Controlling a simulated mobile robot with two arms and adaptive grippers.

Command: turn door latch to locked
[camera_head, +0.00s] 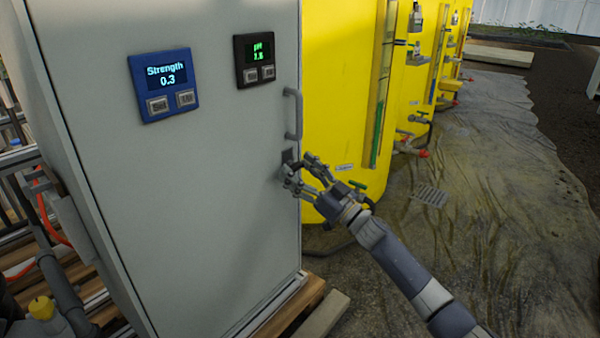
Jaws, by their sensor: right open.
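The grey cabinet door (210,220) faces me, with a vertical bar handle (292,114) at its right edge. The dark door latch (287,157) sits just below the handle and is partly hidden by my gripper. Its turned position cannot be made out. My right gripper (296,172) is at the latch, its open fingers close around or beside it. I cannot tell whether they touch it. My left gripper is not in view.
A blue panel (164,84) reading Strength 0.3 and a black pH panel (259,59) are on the door. Yellow tanks (338,90) with valves stand behind at the right. A wooden pallet (305,300) lies under the cabinet. The wet floor (480,200) at right is mostly clear.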

